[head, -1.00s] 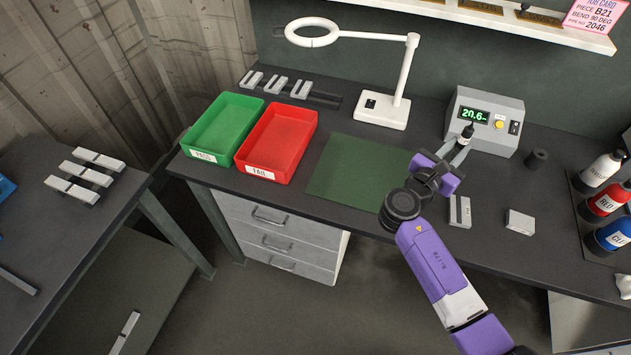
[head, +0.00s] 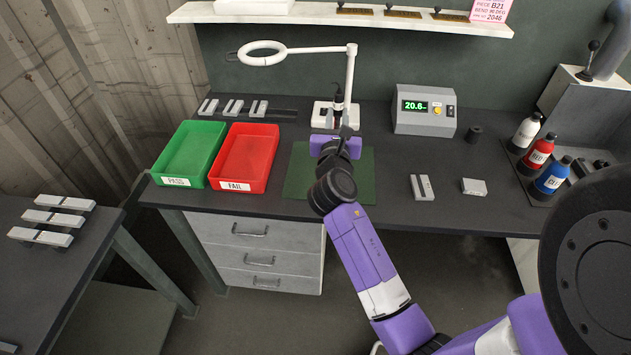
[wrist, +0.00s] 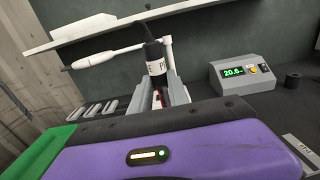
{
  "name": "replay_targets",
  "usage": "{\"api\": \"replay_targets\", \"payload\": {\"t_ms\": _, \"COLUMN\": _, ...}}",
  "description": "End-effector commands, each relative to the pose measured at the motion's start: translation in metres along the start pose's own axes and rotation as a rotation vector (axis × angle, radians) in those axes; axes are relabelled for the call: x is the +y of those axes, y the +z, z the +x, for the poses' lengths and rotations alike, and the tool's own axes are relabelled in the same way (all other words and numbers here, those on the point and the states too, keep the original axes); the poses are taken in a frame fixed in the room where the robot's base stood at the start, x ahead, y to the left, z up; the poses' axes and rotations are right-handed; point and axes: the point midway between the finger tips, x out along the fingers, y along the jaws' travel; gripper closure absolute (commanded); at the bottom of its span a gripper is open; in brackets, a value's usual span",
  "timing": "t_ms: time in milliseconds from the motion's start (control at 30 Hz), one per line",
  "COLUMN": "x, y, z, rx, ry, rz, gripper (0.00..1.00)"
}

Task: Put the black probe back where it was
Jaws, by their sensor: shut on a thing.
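The black probe (head: 338,98) is upright in my gripper (head: 339,122), which is shut on it. In the wrist view the probe (wrist: 154,58) shows as a black cylinder with a white label, between the two grey fingers, with a dark cable end on top. A small reddish part shows below it. In the head view my gripper is over the back of the green mat (head: 300,165), in front of the lamp base. A meter (head: 424,112) reading 20.6 stands to the right. A short black cylinder (head: 474,134), perhaps a holder, stands beside the meter.
The white ring lamp (head: 351,70) stands close behind my gripper. Green PASS (head: 190,153) and red FAIL (head: 246,158) trays are to the left. Two grey blocks (head: 421,187) (head: 474,187) lie on the right bench, with bottles (head: 537,155) beyond. Bench between meter and blocks is clear.

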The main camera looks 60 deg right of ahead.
Motion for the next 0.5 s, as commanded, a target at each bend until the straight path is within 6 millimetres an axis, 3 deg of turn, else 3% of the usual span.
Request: {"api": "replay_targets", "payload": {"t_ms": 500, "x": -0.001, "y": -0.126, "z": 0.0, "rx": 0.005, "ry": -0.001, "rz": -0.002, "gripper": 1.0}}
